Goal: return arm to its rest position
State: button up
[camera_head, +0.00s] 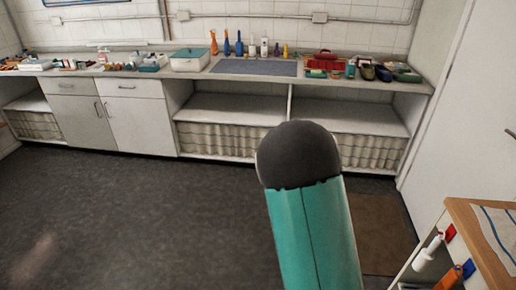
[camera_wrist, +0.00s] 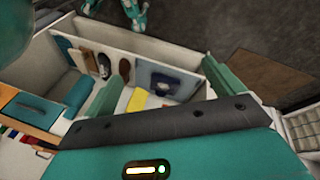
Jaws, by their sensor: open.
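My gripper (camera_wrist: 165,75) shows in the wrist view as a dark bar with teal fingers reaching out from it. The fingers stand apart and I see nothing held between them. Beyond them is a white open-topped unit (camera_wrist: 188,52) with tools and supplies in it. In the head view my teal arm with its dark rounded joint rises at the lower middle. The gripper itself does not show in the head view.
A long counter (camera_head: 395,84) with bottles, boxes and tools runs along the tiled back wall. A wooden-topped cart (camera_head: 465,222) stands at the right. A brown mat (camera_head: 385,235) lies beside it. The dark floor (camera_head: 130,215) at left is clear.

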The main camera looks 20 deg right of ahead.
jog(key=w+a+r+n+t+y, duration=0.1)
jog(key=w+a+r+n+t, duration=0.1)
jog(key=a+r+n, duration=0.45)
jog(key=w+a+r+n+t+y, duration=0.2)
jog(key=w+a+r, duration=0.15)
jog(key=r, duration=0.65)
jog(key=s+a+r+n+t, duration=0.2)
jog(key=s+a+r+n, duration=0.2)
jog(key=r, duration=0.4)
jog(key=s+a+r+n+t, duration=0.3)
jog(key=s+r+n, duration=0.1)
jog(key=r, duration=0.4)
jog(key=shift+a+r+n, duration=0.35)
jog(key=shift+a+n, duration=0.05)
jog(key=shift+n, duration=0.15)
